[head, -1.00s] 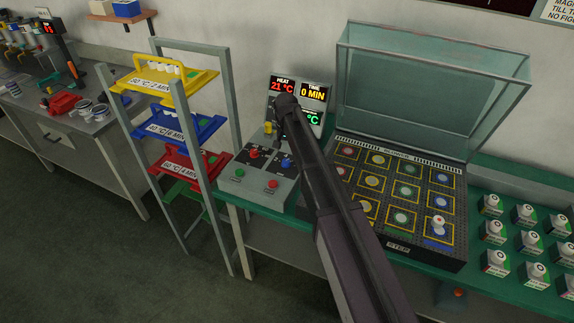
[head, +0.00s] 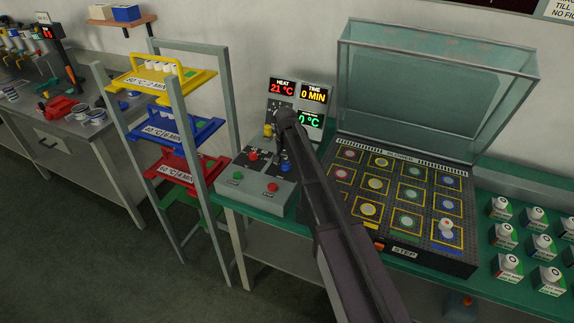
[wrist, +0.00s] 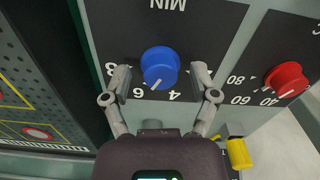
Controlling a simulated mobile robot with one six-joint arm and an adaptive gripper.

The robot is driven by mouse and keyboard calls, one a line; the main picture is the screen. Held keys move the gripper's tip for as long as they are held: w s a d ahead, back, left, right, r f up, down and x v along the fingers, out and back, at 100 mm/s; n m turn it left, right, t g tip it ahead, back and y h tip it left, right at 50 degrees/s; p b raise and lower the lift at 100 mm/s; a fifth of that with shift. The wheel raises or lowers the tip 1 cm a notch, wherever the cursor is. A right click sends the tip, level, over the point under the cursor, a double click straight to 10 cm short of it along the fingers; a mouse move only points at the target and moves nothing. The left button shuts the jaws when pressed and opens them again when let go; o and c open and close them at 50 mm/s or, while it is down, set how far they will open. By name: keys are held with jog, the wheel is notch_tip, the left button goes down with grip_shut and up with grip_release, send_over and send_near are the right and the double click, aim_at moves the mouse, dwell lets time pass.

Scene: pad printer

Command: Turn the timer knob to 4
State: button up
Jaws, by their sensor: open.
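The timer knob (wrist: 160,65) is blue, on a dark plate marked MIN, and looks upside down in the wrist view. Its white pointer line aims down and slightly left, between the 6 and the 4. My gripper (wrist: 160,80) is open, with one finger on each side of the knob; I cannot tell whether they touch it. In the head view the blue knob (head: 286,167) shows just below the gripper end of my arm. The time display (head: 314,94) reads 0 MIN.
A red knob (wrist: 287,78) with a 40-60-80 scale is beside the timer knob, and a yellow part (wrist: 239,153) is near my right finger. The control box has green (head: 238,175) and red (head: 272,187) buttons. A glass-lidded tray unit (head: 405,247) stands to the right.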

grip_shut()
jog(key=shift+d, duration=0.35)
jog(key=shift+a, duration=0.2)
jog(key=shift+a+n, duration=0.1)
jog(key=shift+n, duration=0.3)
jog(key=n, duration=0.9)
